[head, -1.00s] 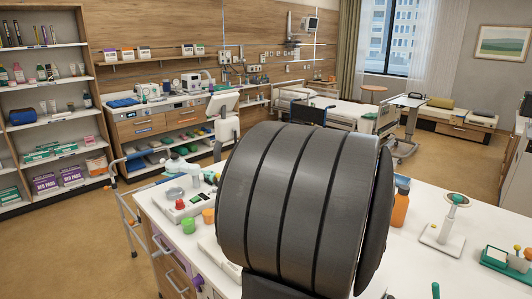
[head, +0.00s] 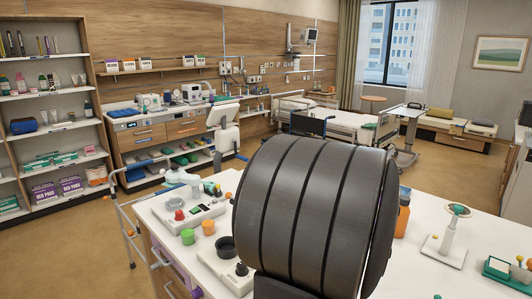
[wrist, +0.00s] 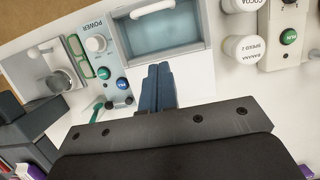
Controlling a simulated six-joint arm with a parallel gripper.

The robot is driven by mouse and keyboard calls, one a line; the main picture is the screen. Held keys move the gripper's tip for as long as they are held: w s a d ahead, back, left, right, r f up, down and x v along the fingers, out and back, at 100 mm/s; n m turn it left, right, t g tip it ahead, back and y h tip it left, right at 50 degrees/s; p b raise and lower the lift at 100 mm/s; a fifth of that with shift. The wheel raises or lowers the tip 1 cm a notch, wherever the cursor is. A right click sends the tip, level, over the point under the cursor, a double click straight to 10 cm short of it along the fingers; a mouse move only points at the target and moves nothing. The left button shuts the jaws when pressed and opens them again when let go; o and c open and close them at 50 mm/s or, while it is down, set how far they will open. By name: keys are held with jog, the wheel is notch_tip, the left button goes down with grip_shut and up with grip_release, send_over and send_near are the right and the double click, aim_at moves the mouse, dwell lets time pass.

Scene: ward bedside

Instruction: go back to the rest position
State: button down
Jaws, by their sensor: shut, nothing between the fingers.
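My gripper (wrist: 158,72) shows in the wrist view with its two blue fingers pressed together and nothing between them. The fingers are over the white counter (wrist: 198,88), just below a box with a clear bluish lid and white handle (wrist: 158,40) in the picture. I cannot tell how high the fingertips are above the counter. In the head view a large dark ribbed part of my arm fills the middle and hides some of the counter; the gripper itself is out of sight there.
Near the fingers are a panel marked POWER (wrist: 113,62), a white jar (wrist: 243,48) and a metal cup (wrist: 58,82). In the head view, an orange bottle (head: 402,220) stands right of my arm, a white stand (head: 447,245) farther right, and green (head: 187,236) and orange cups left.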

jog(key=x, duration=0.9)
jog(key=s+a, duration=0.3)
jog(key=shift+a+f, duration=0.1)
jog(key=shift+f, duration=0.25)
jog(key=w+d, duration=0.7)
jog(key=w+d+r, duration=0.1)
jog(key=w+d, duration=0.2)
jog(key=shift+w+d+r, duration=0.1)
jog(key=shift+w+d, duration=0.15)
jog(key=shift+d, duration=0.1)
notch_tip(320, 180, up, 10)
jog(key=d+n+t, duration=0.1)
jog(key=d+n, duration=0.1)
jog(key=n, duration=0.3)
jog(key=shift+s+d+t+y, duration=0.25)
jog(key=shift+s+t+y, duration=0.05)
jog(key=shift+s, duration=0.1)
